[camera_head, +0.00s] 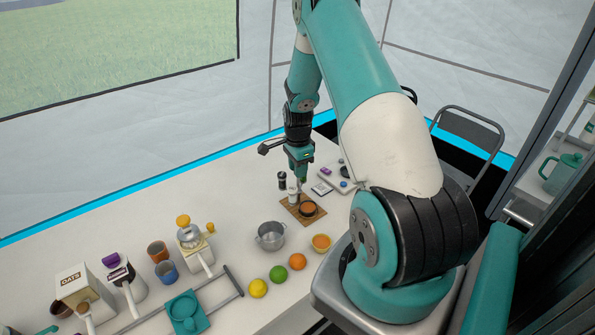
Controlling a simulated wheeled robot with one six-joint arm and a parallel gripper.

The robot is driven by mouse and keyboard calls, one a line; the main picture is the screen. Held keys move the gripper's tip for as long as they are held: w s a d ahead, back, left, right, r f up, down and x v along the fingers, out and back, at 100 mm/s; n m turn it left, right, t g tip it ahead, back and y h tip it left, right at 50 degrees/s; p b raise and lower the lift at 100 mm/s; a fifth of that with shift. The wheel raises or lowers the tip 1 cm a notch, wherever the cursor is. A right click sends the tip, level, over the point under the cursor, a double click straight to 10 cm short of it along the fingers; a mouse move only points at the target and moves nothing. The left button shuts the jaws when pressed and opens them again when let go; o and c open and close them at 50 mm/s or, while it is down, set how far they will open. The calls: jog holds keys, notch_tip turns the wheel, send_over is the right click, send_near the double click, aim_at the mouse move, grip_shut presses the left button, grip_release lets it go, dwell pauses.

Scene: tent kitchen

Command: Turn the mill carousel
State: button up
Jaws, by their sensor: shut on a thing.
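The mill carousel (293,196) stands on the far part of the white table, at the back edge of a small brown mat. It looks like a small cluster of mills, with a light one in front and a dark mill (282,180) at its left. My gripper (301,178) points down from above and is shut on the top of the carousel. The fingers and the arm above hide part of the carousel, and the exact grip is too small to see clearly.
On the brown mat (290,204) sits a brown bowl (308,209). A white tray (336,181) with small items lies right of the carousel. Jars and cups crowd the left.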

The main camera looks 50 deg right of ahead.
jog(key=n+b, duration=0.1)
jog(key=n, duration=0.4)
jog(key=shift+n+b, duration=0.3)
jog(key=n+b, duration=0.1)
jog(key=n, duration=0.4)
jog(key=shift+w+r, duration=0.1)
jog(key=shift+d+n, duration=0.1)
jog(key=shift+n, duration=0.2)
jog(key=o, duration=0.9)
jog(key=shift+o, duration=0.2)
notch_tip(320, 180, up, 17)
jog(key=b, duration=0.2)
jog(key=shift+r+b, duration=0.2)
jog(key=shift+b, duration=0.1)
